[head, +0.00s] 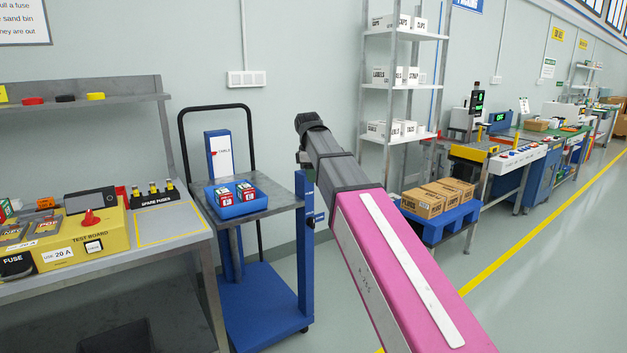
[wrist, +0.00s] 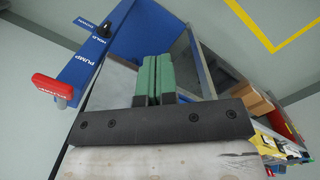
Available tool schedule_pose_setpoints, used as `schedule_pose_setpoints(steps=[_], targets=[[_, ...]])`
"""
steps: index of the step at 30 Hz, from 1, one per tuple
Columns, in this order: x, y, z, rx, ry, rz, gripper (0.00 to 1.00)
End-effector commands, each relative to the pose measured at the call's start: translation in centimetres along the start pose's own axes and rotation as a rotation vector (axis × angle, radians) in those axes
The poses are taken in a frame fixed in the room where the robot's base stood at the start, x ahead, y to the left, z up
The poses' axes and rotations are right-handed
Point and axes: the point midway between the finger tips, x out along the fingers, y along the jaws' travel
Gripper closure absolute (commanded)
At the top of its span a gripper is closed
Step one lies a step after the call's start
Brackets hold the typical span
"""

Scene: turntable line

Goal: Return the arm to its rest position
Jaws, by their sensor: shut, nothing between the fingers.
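My pink arm (head: 395,260) reaches from the lower right of the head view up toward the middle. Its dark end is in the air near the right edge of the lift cart's shelf. The fingertips are not clear in the head view. In the wrist view my gripper (wrist: 152,72) shows two green finger pads pressed together, with nothing between them. Beyond them is a blue post labelled PUMP (wrist: 95,55) with a red handle (wrist: 52,88).
A lift cart (head: 265,300) carries a blue bin (head: 237,210) with small boxes. At left is a bench with a yellow test board (head: 85,240) and a spare fuses holder (head: 153,198). A shelf rack (head: 385,87) and cartons on a blue stand (head: 437,225) are behind my arm.

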Motion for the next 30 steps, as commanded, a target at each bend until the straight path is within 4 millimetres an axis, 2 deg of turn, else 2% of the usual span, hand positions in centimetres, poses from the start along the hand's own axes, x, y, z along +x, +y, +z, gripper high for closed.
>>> schedule_pose_setpoints(steps=[5,9,14,21,30], targets=[[5.8,-0.5,2.1,0.134,0.005,-0.008,1.00],[11.4,-1.1,4.3,0.283,0.013,-0.012,1.00],[17.5,-2.3,6.8,0.459,0.022,-0.019,1.00],[25.8,-5.1,10.7,0.722,0.036,-0.031,1.00],[34.7,-10.1,15.5,1.057,0.051,-0.051,1.00]])
